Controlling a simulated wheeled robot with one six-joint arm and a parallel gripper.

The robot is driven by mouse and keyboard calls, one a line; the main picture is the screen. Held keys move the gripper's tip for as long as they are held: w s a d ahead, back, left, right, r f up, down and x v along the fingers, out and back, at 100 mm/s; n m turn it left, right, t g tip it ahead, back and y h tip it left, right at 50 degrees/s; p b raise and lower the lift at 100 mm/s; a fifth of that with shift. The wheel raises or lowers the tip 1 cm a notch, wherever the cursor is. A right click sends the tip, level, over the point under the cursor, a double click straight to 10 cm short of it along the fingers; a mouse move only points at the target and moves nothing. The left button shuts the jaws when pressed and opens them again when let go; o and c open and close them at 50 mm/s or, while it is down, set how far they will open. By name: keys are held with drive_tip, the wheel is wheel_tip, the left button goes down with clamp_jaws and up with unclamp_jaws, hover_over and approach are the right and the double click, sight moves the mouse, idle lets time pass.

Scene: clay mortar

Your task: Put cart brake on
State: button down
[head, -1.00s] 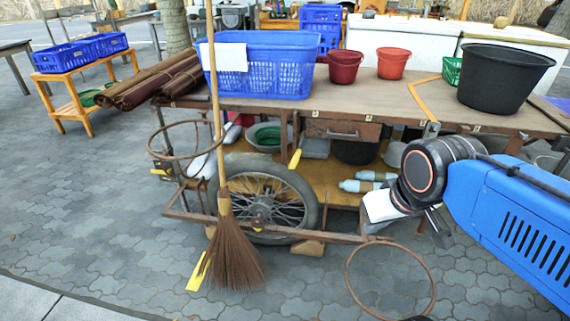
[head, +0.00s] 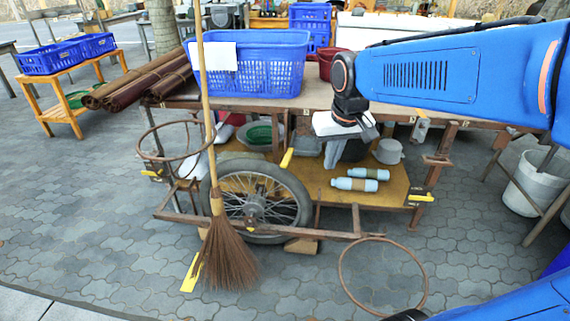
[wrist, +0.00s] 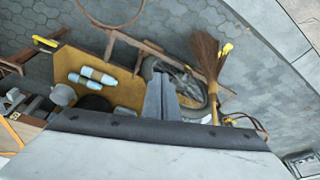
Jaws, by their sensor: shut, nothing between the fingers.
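The wooden cart has a spoked wheel (head: 300,205) with a black tyre, which also shows in the wrist view (wrist: 196,101). A short yellow-ended lever (head: 287,158) slants up at the tyre's upper right; it looks like the brake handle, but I cannot be sure. My gripper (head: 331,160) is shut and empty, pointing down at the cart's front, to the right of the lever and apart from it. Its closed fingers (wrist: 162,80) cover part of the wheel in the wrist view. Whether the brake touches the tyre cannot be made out.
A broom (head: 226,255) leans in front of the wheel's left side. A rusty ring (head: 341,275) sticks out low at the front right. A blue crate (head: 255,75) stands on the cart top. Bottles (head: 355,184) lie on the lower shelf (head: 395,190).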

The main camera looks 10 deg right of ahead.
drive_tip(key=w+a+f+g, duration=0.1)
drive_tip(key=w, duration=0.7)
drive_tip(key=w+a+f, duration=0.2)
drive_tip(key=w, duration=0.5)
drive_tip(key=g, duration=0.1)
approach(285, 162)
drive_tip(key=shift+w, duration=0.2)
drive_tip(key=shift+w+d+f, duration=0.1)
drive_tip(key=shift+w+f, duration=0.05)
drive_tip(key=shift+f, duration=1.55)
drive_tip(key=shift+w+f, duration=0.15)
drive_tip(key=shift+f, duration=1.55)
